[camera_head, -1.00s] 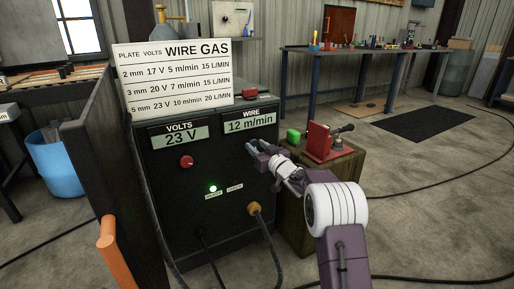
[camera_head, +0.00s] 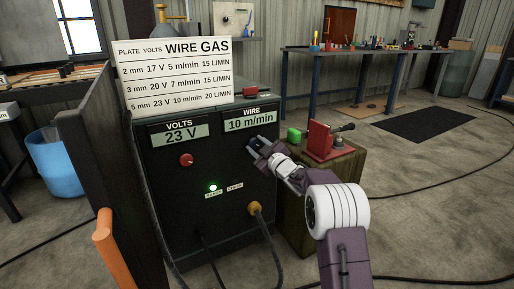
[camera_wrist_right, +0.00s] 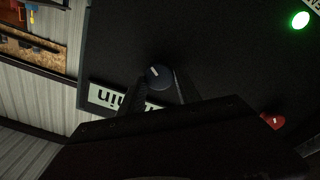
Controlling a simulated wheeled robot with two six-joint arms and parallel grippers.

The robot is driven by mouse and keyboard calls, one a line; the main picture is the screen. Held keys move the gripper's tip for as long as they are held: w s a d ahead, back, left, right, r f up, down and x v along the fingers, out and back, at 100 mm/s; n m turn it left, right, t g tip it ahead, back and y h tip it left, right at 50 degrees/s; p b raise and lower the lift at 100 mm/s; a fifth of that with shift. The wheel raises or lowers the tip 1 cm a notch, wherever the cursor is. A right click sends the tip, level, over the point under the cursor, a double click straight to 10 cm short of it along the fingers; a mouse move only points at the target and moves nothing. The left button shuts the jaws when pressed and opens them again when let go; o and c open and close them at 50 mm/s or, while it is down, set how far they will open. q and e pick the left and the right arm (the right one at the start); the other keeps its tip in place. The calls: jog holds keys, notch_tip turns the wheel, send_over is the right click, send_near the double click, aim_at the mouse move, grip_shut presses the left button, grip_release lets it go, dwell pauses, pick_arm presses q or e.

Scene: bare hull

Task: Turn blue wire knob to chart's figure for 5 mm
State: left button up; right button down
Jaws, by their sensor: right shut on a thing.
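The chart (camera_head: 174,76) stands on top of the black welding machine (camera_head: 165,225); its 5 mm row reads 23 V, 10 m/min, 20 L/MIN. The WIRE display (camera_head: 249,122) reads 10 m/min. The VOLTS display (camera_head: 180,135) reads 23 V, above a red knob (camera_head: 186,160). My right gripper (camera_head: 256,148) is at the machine's front, below the WIRE display. In the right wrist view, its fingers are shut on the blue wire knob (camera_wrist_right: 159,77), one on each side. In the head view the gripper hides the knob. My left gripper is not in view.
A green light (camera_head: 213,188) glows on the panel. A wooden crate (camera_head: 345,185) with a red item (camera_head: 319,140) and a green one (camera_head: 294,134) stands right beside the machine. A dark panel with an orange handle (camera_head: 104,240) stands at left. Cables run across the floor.

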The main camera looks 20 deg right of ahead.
jog(key=shift+n, duration=0.4)
jog(key=c, duration=0.9)
grip_release()
jog(key=s+d+p, duration=0.1)
jog(key=s+p, duration=0.1)
jog(key=s, duration=0.7)
jog(key=shift+d, duration=0.35)
